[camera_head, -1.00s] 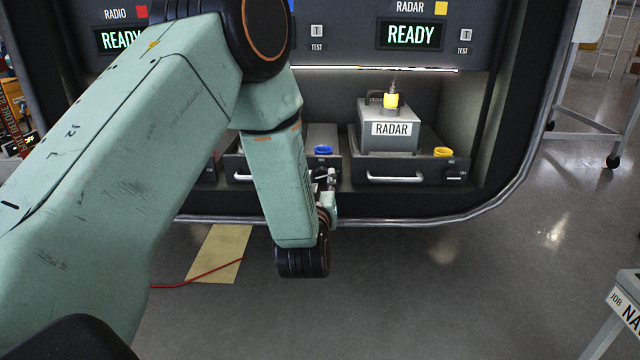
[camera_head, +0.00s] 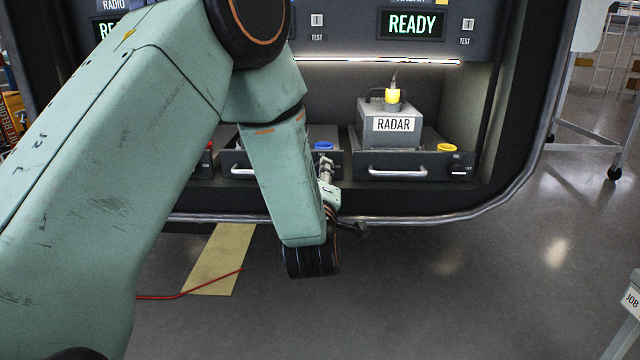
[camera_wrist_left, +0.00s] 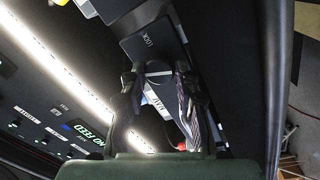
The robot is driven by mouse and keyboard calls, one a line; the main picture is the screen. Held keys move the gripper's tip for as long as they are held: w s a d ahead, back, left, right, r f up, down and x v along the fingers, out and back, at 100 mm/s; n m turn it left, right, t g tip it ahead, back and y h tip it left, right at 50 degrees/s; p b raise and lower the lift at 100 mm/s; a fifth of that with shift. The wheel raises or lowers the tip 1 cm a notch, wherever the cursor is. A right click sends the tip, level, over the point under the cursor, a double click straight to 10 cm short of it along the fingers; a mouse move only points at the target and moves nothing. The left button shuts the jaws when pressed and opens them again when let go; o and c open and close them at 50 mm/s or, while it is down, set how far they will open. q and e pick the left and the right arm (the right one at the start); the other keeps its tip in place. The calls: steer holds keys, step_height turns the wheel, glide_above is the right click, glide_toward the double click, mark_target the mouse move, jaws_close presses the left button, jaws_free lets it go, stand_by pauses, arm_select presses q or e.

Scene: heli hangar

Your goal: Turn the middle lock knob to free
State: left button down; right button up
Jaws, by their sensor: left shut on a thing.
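The middle drawer (camera_head: 229,160) is mostly behind my left arm in the head view; its blue connector (camera_head: 323,146) shows at its right end. My left gripper (camera_head: 327,170) is at the right end of that drawer's front, where the lock knob sits. In the left wrist view the two fingers of my left gripper (camera_wrist_left: 158,84) are closed in at the drawer front (camera_wrist_left: 135,38), just beside the LOCK label (camera_wrist_left: 148,40). The knob is hidden between the fingertips, so its turn angle cannot be seen. My right gripper is out of view.
The RADAR box (camera_head: 391,125) with a yellow plug stands on the right drawer (camera_head: 415,165). A console with a READY display (camera_head: 411,25) is above. A rounded metal rim (camera_head: 440,219) runs below the drawers. A red cable (camera_head: 190,293) lies on the floor.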

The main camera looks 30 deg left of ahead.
arm_select(q)
steer(key=shift+n+b, duration=0.95)
steer(key=shift+n, duration=0.85)
steer(key=shift+r+n+y, duration=0.1)
steer(key=shift+n+y, duration=0.2)
steer(key=c, duration=1)
jaws_free()
